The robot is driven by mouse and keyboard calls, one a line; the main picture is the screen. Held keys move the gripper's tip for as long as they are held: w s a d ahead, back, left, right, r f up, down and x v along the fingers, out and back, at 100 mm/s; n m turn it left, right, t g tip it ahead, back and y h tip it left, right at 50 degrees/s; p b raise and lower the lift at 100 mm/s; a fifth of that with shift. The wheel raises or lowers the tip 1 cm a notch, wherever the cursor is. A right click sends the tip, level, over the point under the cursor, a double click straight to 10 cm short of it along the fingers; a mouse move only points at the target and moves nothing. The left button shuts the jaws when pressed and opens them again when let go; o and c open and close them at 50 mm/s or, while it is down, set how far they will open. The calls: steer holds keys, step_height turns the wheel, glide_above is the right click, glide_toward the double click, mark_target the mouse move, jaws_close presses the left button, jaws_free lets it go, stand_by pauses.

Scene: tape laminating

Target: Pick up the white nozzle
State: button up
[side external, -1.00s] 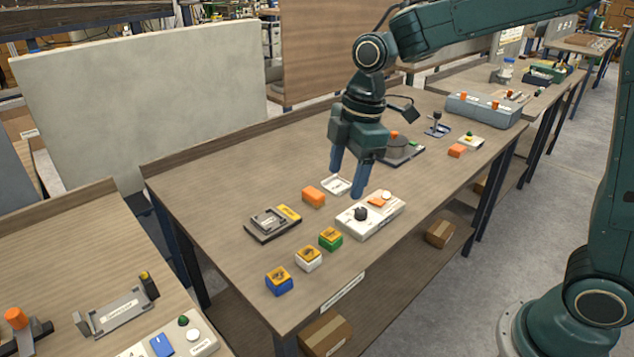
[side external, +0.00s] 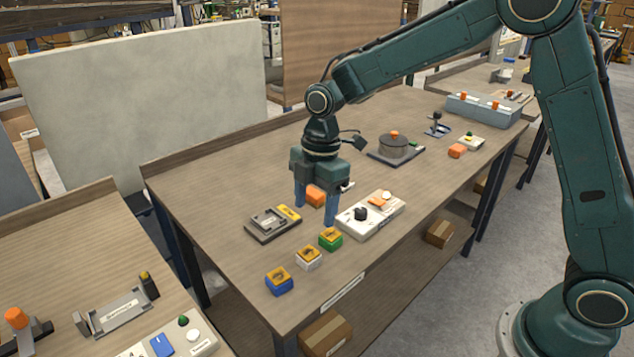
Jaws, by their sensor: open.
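The white nozzle appears to be the white block with a yellow top (side external: 308,258), standing upright on the table between a blue one (side external: 279,281) and a green one (side external: 330,239), both also yellow-topped. My gripper (side external: 315,215) points down with its two blue fingers apart and nothing held between them. It is behind the row of blocks, up and slightly right of the white one in the picture, and apart from it. The green block is nearest to the right finger.
An orange block (side external: 315,196) shows behind my fingers. A white control box (side external: 370,215) with a black knob is on the right, and a dark fixture (side external: 272,223) with a yellow label on the left. The wooden table (side external: 215,190) is clear at far left.

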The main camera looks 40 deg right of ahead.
glide_above(309, 252)
steer(key=f, duration=0.6)
steer(key=shift+s+d, duration=0.2)
steer(key=shift+d, duration=0.15)
steer(key=shift+f, duration=0.25)
steer(key=shift+w+a+f, duration=0.1)
steer(key=shift+a+f, duration=0.05)
steer(key=shift+f, duration=1.15)
steer(key=shift+w+a+f, duration=0.1)
steer(key=shift+f, duration=1.2)
steer(key=c, duration=1.1)
